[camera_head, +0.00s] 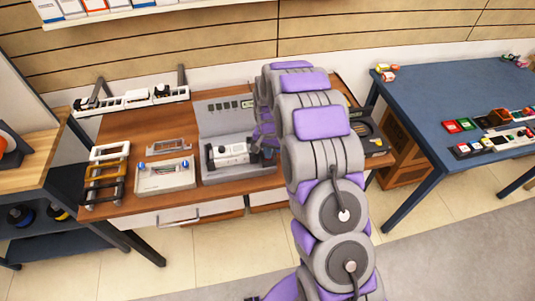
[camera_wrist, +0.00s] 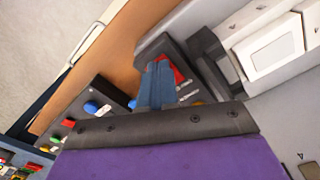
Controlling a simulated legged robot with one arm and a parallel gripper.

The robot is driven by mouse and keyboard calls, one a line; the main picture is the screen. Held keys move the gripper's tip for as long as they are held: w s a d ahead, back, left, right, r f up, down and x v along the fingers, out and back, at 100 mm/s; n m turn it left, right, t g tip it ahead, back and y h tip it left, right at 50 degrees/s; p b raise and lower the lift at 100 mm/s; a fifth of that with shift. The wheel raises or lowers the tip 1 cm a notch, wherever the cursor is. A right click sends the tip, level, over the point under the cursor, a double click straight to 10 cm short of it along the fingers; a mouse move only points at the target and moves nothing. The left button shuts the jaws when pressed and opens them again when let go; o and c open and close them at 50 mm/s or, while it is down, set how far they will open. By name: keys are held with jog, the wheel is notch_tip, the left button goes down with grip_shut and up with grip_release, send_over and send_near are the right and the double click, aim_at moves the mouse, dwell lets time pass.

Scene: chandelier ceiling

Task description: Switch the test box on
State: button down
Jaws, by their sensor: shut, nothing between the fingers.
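What looks like the test box (camera_head: 230,152) is a white and dark device with dark end frames, standing on the grey board in the middle of the wooden bench. In the wrist view its white panel with a pale screen (camera_wrist: 272,52) shows at upper right, beside a dark frame. A dark end part (camera_wrist: 190,55) carries a red patch (camera_wrist: 180,76), perhaps a switch, partly hidden by my fingers. My gripper (camera_wrist: 158,72) is shut and empty, its tips right at this red patch; contact cannot be told. In the head view my gripper (camera_head: 266,146) is at the box's right end, partly hidden by my arm.
A white box with blue knobs (camera_head: 165,176) and a rack of handles (camera_head: 106,172) stand left on the bench. A dark panel with blue and orange buttons (camera_wrist: 92,107) lies close left of my fingers in the wrist view. A blue table (camera_head: 450,100) stands right.

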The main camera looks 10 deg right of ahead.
jog(key=shift+r+p, duration=1.2)
jog(key=shift+r, duration=2.25)
jog(key=s+r+n, duration=0.3)
jog(key=s+r, duration=1.2)
jog(key=s, duration=0.2)
jog(key=s+r+n+g, duration=0.1)
jog(key=s+r+n, duration=0.2)
jog(key=s, duration=2.2)
jog(key=shift+r+g, duration=0.4)
jog(key=shift+r, duration=0.25)
